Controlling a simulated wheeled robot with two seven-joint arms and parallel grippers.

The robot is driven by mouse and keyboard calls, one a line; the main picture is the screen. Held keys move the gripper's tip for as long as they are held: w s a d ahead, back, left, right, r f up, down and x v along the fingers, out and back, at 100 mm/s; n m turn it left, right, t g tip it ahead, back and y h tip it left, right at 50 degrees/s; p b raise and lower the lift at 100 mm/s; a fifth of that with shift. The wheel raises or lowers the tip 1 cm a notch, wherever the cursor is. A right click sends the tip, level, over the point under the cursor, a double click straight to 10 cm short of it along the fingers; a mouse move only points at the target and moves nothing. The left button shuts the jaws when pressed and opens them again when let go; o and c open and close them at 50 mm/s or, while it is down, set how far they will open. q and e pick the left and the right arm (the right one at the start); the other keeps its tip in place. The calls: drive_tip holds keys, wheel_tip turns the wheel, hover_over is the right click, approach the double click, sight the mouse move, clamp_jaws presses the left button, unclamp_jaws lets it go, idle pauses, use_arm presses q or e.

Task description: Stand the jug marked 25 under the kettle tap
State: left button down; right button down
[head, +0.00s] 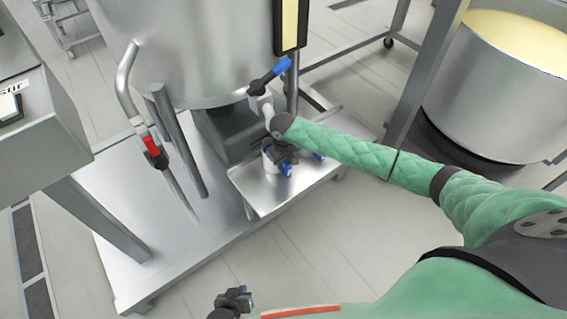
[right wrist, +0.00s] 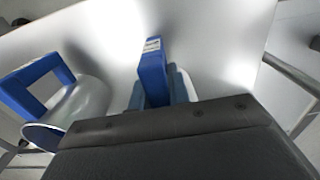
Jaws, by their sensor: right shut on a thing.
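The steel kettle (head: 185,45) stands at the top, with its blue-handled tap (head: 268,76) at the lower right. My right gripper (head: 282,150) is below the tap, over a small steel shelf (head: 262,195). It is shut on a blue jug handle (right wrist: 152,70), which bears a small label too small to read. Little of that jug's pale body shows past the gripper. A second jug (right wrist: 88,105) with a blue handle stands to the left in the right wrist view. I cannot tell which is marked 25. My left gripper (head: 232,300) is low in the head view, its jaws unclear.
A pipe with a red-handled valve (head: 150,145) hangs at the kettle's left side. A grey cabinet (head: 40,130) stands at the left. A large pot of yellow contents (head: 500,90) stands at the upper right, behind a steel table leg (head: 425,75). Open floor lies front right of the shelf.

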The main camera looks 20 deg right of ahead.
use_arm(q)
drive_tip(key=shift+r, duration=0.1)
drive_tip(key=shift+w+r, duration=0.2)
drive_tip(key=shift+r, duration=0.15)
use_arm(e)
drive_tip(key=c, duration=1.3)
unclamp_jaws()
use_arm(q)
drive_tip(key=shift+f, duration=0.1)
use_arm(e)
wheel_tip(320, 180, up, 2)
drive_tip(key=shift+r, duration=0.2)
wheel_tip(320, 180, up, 8)
drive_tip(key=shift+r, duration=0.25)
use_arm(q)
drive_tip(key=shift+r, duration=0.65)
use_arm(e)
drive_tip(key=shift+r, duration=0.6)
